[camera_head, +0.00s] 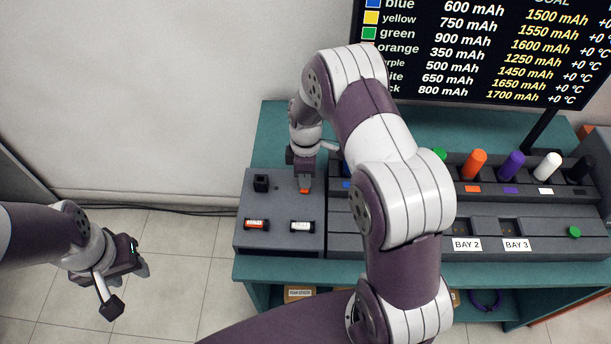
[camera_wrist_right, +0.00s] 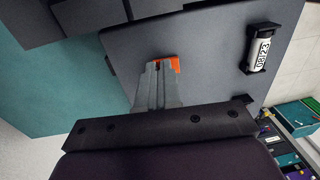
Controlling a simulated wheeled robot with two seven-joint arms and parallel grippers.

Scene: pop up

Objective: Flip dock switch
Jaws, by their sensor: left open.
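An orange switch (camera_head: 304,190) sits on the grey dock panel (camera_head: 279,243) at the left end of the bench. It also shows in the right wrist view (camera_wrist_right: 174,65), partly hidden by my fingertips. My right gripper (camera_head: 304,182) points down at the switch from above. In the wrist view its two fingers (camera_wrist_right: 160,66) are close together, with their tips at the orange part. I cannot tell whether they touch it. My left gripper (camera_head: 128,285) is open and empty over the floor, left of the bench.
A black block (camera_head: 261,183), a red-labelled counter (camera_head: 257,224) and a white counter (camera_head: 301,226) sit on the panel. A rack holds coloured cylinders, such as an orange one (camera_head: 474,165). A screen (camera_head: 480,50) stands behind. My right arm hides the bench's middle.

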